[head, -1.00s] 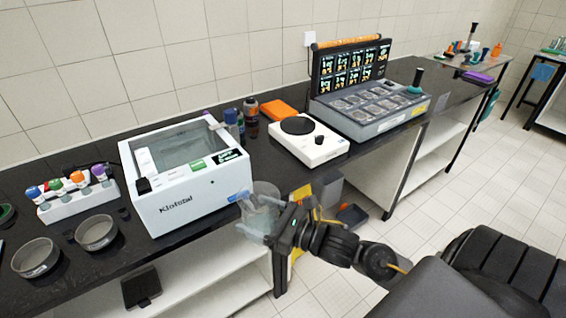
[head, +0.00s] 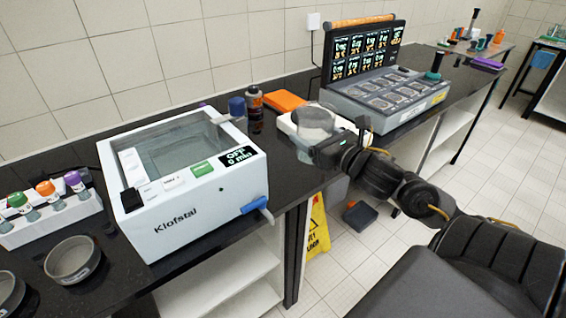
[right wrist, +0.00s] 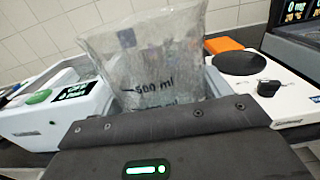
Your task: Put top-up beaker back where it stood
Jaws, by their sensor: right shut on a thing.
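The top-up beaker (head: 316,121) is a clear, greyish vessel; in the right wrist view the beaker (right wrist: 150,65) shows a "500 ml" mark. My right gripper (head: 322,147) is shut on it and holds it in front of the white hotplate, partly covering it in the head view. In the right wrist view the beaker stands up from behind the dark gripper body, slightly tilted in the picture. The gripper body hides its base, so I cannot tell how high it is above the bench. My left gripper is not in view.
The white Klofstal bath (head: 190,215) with a blue tap stands left. The hotplate (right wrist: 285,98) is beside the beaker. An orange box (head: 284,101) and bottles (head: 254,108) stand behind. Bare black bench (head: 283,178) lies between the bath and my gripper.

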